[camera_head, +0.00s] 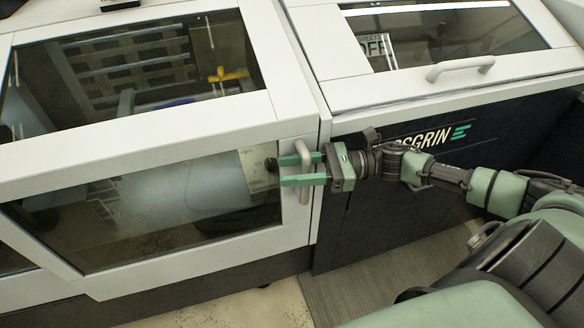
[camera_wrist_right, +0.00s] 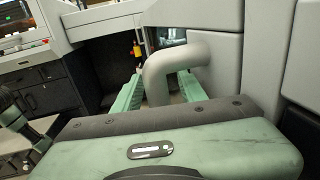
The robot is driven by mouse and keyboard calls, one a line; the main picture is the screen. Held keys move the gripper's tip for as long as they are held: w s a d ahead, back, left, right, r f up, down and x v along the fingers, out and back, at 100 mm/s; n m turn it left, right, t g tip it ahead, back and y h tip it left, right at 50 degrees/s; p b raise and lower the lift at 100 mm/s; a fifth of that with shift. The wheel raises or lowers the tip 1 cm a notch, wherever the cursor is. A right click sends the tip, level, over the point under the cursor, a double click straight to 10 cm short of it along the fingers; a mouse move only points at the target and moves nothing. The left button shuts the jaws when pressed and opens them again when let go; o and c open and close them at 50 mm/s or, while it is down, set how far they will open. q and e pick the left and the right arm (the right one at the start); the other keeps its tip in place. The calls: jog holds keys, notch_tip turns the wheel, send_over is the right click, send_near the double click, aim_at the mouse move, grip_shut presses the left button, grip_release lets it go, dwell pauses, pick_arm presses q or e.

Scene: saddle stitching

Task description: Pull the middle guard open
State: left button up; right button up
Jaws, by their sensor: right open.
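The middle guard (camera_head: 295,228) is a white-framed panel with dark windows at the left of the head view. It looks closed, with its right edge along the seam beside the neighbouring panel. Its pale grey handle (camera_head: 304,152) is an upright bar near that edge. My right gripper (camera_head: 283,171) reaches in from the right, open, with its green fingers at the handle's height. In the right wrist view the handle (camera_wrist_right: 158,78) stands between the two open fingers, with no clear grip on it. Contact cannot be told. My left gripper is not in view.
A second white guard (camera_head: 430,92) with its own handle (camera_head: 460,68) is at the upper right, above a dark lettered panel (camera_head: 345,232). The floor (camera_head: 235,308) in front is clear. Dark drawers (camera_wrist_right: 45,90) show at the left of the wrist view.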

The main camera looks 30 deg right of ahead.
grip_shut()
dwell(1.4)
